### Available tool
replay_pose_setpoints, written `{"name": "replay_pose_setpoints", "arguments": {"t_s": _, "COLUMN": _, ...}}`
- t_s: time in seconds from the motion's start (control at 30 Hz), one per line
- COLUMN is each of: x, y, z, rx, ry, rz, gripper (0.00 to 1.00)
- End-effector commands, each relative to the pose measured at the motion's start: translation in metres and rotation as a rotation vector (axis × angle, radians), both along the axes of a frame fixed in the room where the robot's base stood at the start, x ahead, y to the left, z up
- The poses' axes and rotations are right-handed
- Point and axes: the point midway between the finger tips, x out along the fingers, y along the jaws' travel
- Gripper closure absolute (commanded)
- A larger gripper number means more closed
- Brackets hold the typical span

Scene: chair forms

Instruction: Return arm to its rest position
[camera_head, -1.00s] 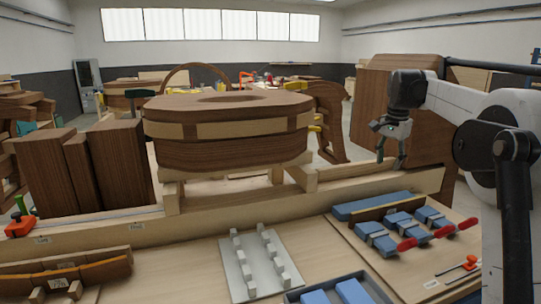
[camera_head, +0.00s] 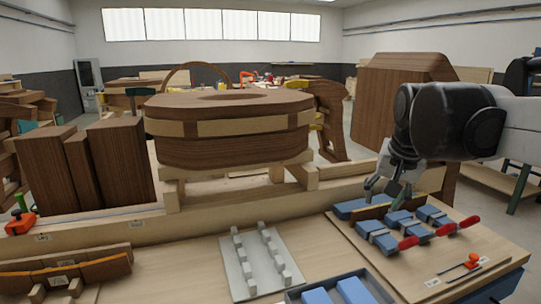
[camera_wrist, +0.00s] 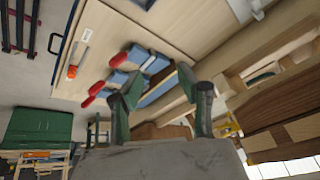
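My gripper (camera_head: 385,190) hangs on the right in the head view, pointing down over the back part of the right-hand board. Its fingers are apart with nothing between them. In the wrist view my gripper (camera_wrist: 166,92) also shows two spread, empty fingers. Blue clamp blocks with red handles (camera_head: 403,228) lie on the board just in front of and below the gripper in the head view. Whether the fingertips touch anything there cannot be told, but nothing is held. My arm reaches in from the right edge.
A large laminated wooden form (camera_head: 235,152) stands in the middle on a light timber frame. A tall wooden panel (camera_head: 378,95) stands behind my arm. A grey pegged plate (camera_head: 255,268) and a blue-block tray (camera_head: 342,290) lie in front. An orange-handled tool (camera_head: 471,262) lies at right.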

Motion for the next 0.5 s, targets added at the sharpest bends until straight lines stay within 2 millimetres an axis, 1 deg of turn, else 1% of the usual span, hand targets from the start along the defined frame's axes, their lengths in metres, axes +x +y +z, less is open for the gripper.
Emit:
{"name": "replay_pose_setpoints", "arguments": {"t_s": 0.03, "x": -0.017, "y": 0.006, "z": -0.007, "rx": -0.009, "ry": -0.012, "rz": 0.025, "gripper": 0.65}}
{"name": "replay_pose_setpoints", "arguments": {"t_s": 0.1, "x": -0.036, "y": 0.012, "z": -0.017, "rx": -0.023, "ry": -0.030, "rz": 0.061, "gripper": 0.65}}
{"name": "replay_pose_setpoints", "arguments": {"t_s": 0.27, "x": -0.081, "y": 0.024, "z": -0.043, "rx": -0.058, "ry": -0.073, "rz": 0.144, "gripper": 0.65}}
{"name": "replay_pose_setpoints", "arguments": {"t_s": 0.4, "x": -0.118, "y": 0.033, "z": -0.071, "rx": -0.090, "ry": -0.111, "rz": 0.213, "gripper": 0.65}}
{"name": "replay_pose_setpoints", "arguments": {"t_s": 0.5, "x": -0.142, "y": 0.039, "z": -0.092, "rx": -0.113, "ry": -0.137, "rz": 0.262, "gripper": 0.65}}
